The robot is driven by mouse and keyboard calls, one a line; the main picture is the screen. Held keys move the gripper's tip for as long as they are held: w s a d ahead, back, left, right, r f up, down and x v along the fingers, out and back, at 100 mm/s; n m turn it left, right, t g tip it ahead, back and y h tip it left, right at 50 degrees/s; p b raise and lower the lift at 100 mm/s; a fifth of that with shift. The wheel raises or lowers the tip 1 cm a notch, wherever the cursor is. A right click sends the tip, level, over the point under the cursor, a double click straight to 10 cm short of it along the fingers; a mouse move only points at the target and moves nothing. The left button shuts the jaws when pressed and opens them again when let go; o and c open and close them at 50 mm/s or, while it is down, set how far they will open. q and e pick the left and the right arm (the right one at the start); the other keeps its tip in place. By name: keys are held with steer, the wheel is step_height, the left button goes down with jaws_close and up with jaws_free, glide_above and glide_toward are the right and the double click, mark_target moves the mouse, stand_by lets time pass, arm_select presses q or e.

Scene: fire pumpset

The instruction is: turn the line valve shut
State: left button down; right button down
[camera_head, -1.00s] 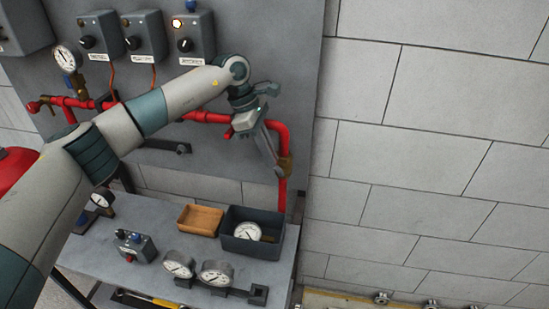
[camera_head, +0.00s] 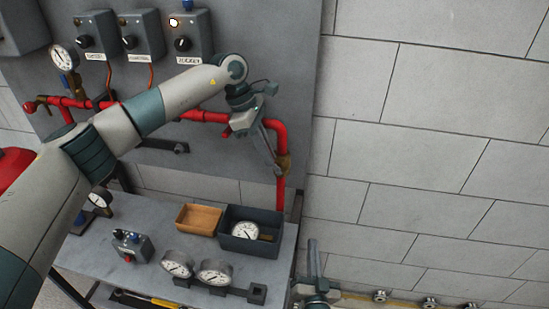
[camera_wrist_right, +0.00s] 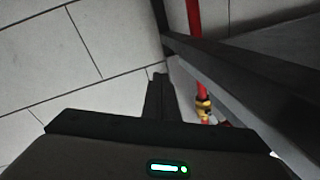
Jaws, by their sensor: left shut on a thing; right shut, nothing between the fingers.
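The bench (camera_head: 165,215) carries a wooden tray (camera_head: 186,222), a dark bin (camera_head: 270,247) with a gauge, more gauges and a small control box (camera_head: 138,248). Red pipe with a brass fitting (camera_wrist_right: 203,104) runs beside the bench edge in the wrist view. A tiled wall (camera_head: 430,140) is right.

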arm_select(q)
steer(key=shift+r, duration=0.1)
arm_select(e)
step_height(320, 180, up, 22)
steer(key=w+m+h, duration=0.2)
steer(key=m+h, duration=0.3)
steer(key=m, duration=0.4)
steer(key=s+a+r+g+y, duration=0.1)
steer(key=s+a+r+y, duration=0.3)
steer(key=a+r+y, duration=0.2)
step_height(320, 180, up, 2)
steer(key=shift+s+a+r+g, duration=0.25)
steer(key=shift+a+g, duration=0.15)
steer(key=shift+a, duration=0.15)
steer(key=shift+w, duration=0.2)
